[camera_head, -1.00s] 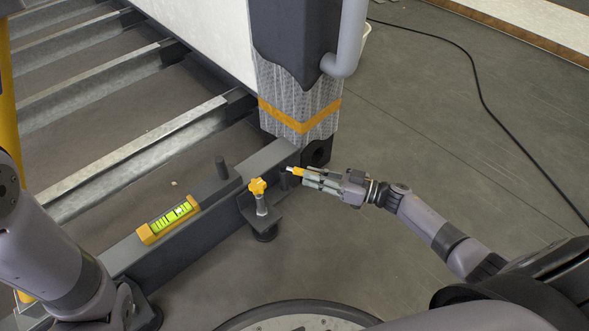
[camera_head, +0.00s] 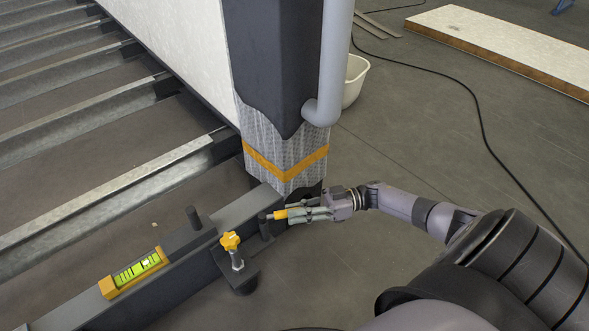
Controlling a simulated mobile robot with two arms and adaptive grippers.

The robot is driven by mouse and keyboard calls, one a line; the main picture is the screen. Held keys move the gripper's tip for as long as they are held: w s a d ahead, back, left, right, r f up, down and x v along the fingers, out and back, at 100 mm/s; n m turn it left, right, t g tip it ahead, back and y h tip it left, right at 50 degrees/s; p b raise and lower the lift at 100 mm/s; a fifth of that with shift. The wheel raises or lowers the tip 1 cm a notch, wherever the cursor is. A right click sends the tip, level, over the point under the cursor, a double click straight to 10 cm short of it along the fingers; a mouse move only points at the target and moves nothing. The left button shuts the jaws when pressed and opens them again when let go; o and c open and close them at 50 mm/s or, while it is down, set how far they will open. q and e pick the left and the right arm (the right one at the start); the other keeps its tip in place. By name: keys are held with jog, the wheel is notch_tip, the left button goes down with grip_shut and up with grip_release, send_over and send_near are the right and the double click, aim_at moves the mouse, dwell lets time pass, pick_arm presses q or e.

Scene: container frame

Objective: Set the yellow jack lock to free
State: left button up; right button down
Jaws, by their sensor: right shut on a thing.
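My right gripper (camera_head: 294,215) is shut on a small yellow-orange handle (camera_head: 281,214). The handle's thin tip points left, at a short dark post (camera_head: 265,226) on the dark beam; I cannot tell whether it joins the post. A yellow star knob (camera_head: 230,241) stands upright on a metal screw at the beam's side bracket, left of and nearer than the gripper and apart from it. I cannot tell for sure which yellow part is the jack lock. My left gripper is out of view.
A yellow spirit level (camera_head: 135,272) lies on the dark beam (camera_head: 205,262). A wrapped corner post (camera_head: 285,160) and a grey pipe (camera_head: 334,60) rise behind the gripper. A black cable (camera_head: 470,95) crosses the floor at right. Metal cross-beams fill the left.

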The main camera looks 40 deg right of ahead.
jog(key=shift+w+d, duration=0.1)
dwell(0.3)
jog(key=c, duration=1.5)
grip_release()
jog(key=v, duration=1.2)
